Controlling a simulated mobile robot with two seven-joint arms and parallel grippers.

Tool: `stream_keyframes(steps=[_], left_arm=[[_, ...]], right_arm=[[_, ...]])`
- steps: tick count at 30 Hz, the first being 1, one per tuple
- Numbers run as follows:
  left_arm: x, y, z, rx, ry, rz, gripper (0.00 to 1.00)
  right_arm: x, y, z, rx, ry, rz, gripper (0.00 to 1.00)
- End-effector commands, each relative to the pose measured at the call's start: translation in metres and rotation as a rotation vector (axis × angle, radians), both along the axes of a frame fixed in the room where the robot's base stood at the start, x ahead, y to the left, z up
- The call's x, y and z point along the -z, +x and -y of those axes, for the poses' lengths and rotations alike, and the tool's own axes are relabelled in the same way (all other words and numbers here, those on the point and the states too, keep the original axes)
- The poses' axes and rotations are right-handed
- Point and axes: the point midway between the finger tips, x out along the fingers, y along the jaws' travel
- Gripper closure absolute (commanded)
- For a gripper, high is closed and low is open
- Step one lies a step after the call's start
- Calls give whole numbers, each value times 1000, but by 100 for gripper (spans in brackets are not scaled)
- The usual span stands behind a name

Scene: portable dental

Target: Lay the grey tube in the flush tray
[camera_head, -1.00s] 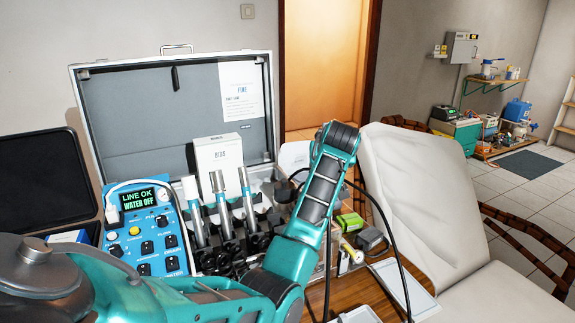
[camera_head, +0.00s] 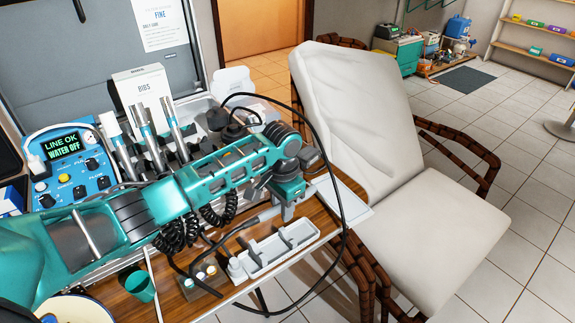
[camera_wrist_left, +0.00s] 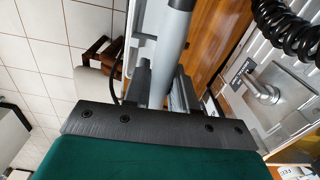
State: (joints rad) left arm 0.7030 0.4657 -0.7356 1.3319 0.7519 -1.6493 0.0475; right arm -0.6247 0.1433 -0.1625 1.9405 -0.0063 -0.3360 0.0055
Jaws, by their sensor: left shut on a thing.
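My left gripper (camera_head: 287,208) points down over the right part of the wooden table and is shut on the grey tube (camera_head: 268,214). The tube sticks out to the left of the fingers, and a dark hose trails from it. In the left wrist view the grey tube (camera_wrist_left: 172,42) lies between the two dark fingers of the gripper (camera_wrist_left: 164,92). A long white tray (camera_head: 262,268) with dark cross pieces, which looks like the flush tray, lies just in front of the gripper. The tube is apart from it, above and behind. My right gripper is out of view.
A blue control unit (camera_head: 70,168) and upright handpieces (camera_head: 148,140) stand at the left. A green cup (camera_head: 140,286) is at the front edge. A flat pale tray (camera_head: 348,198) lies near the white chair (camera_head: 425,225). A black hose (camera_head: 340,205) loops around the gripper.

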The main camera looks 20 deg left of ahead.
Motion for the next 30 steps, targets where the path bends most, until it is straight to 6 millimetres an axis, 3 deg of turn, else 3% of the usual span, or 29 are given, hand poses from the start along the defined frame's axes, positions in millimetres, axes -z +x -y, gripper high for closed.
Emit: stream_keyframes(steps=[3, 9, 21, 26, 30], left_arm=[[13, -22, -3, 50, 20, -32, 100], [22, -39, -4, 83, 31, -55, 100], [42, -40, -3, 84, 32, -57, 100], [63, -39, -3, 84, 33, -54, 100], [55, -39, -3, 84, 32, -53, 100]], right_arm=[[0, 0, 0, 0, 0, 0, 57], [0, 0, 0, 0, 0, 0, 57], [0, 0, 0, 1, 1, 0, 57], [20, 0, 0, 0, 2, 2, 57], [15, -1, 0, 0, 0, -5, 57]])
